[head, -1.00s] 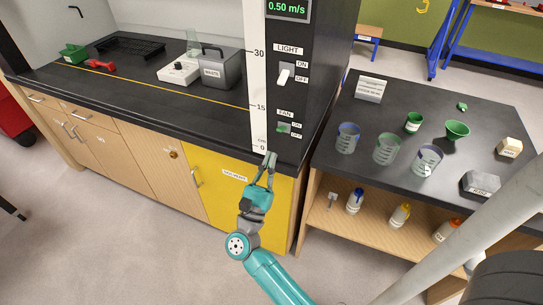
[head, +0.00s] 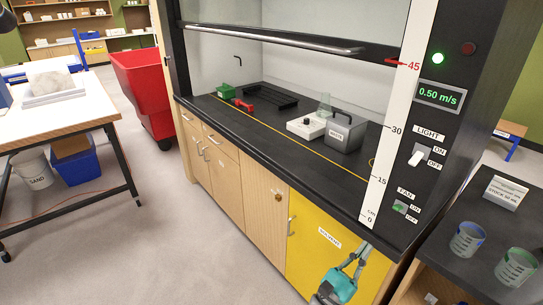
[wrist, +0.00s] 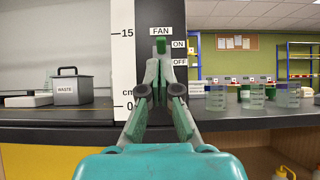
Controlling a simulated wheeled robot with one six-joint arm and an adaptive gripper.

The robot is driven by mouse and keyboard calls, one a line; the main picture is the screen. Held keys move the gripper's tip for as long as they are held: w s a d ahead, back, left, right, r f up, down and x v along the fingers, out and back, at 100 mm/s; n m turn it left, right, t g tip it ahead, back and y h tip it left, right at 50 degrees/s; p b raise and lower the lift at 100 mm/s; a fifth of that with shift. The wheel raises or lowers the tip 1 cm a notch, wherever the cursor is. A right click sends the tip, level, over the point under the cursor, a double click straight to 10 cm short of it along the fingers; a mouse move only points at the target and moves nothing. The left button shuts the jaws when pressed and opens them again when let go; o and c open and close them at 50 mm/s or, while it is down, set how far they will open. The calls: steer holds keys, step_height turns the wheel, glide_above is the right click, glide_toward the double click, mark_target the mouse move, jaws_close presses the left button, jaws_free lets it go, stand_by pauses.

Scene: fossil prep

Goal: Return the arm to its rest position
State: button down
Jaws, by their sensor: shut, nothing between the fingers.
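My gripper (head: 358,254) is at the lower right of the head view, in front of the yellow cabinet door and below the front edge of the fume hood's counter. It is shut and empty. In the wrist view my gripper's fingers (wrist: 160,66) point forward, close together, with their tips just below the green fan switch in the picture. I cannot tell whether they touch the panel. The fan switch (head: 401,207) is on the dark side post, below the light switch (head: 418,156).
The fume hood counter (head: 270,152) holds a grey waste box (head: 345,132), a white device and a black rack. A dark side table (head: 480,236) with beakers stands at the right. A red bin (head: 145,90) and a white-topped table (head: 60,118) stand left. Open floor lies between.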

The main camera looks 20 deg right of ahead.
steer(key=shift+s, duration=0.1)
steer(key=s+a+f+m+t+y, duration=0.2)
steer(key=s+a+m+y, duration=0.4)
steer(key=s, duration=0.4)
steer(key=s+a+f+m+t+y, duration=0.2)
steer(key=s+a+m+y, duration=0.3)
steer(key=s+m+y, duration=0.3)
steer(key=s+a+f+m+t+y, duration=0.2)
steer(key=s+a+f+m+y, duration=0.2)
steer(key=s+y, duration=0.6)
steer(key=s+a+m, duration=0.2)
steer(key=s+m, duration=0.1)
steer(key=shift+s+a+f+m+y, duration=0.3)
steer(key=shift+s+a+m, duration=0.05)
steer(key=shift+s+m, duration=0.05)
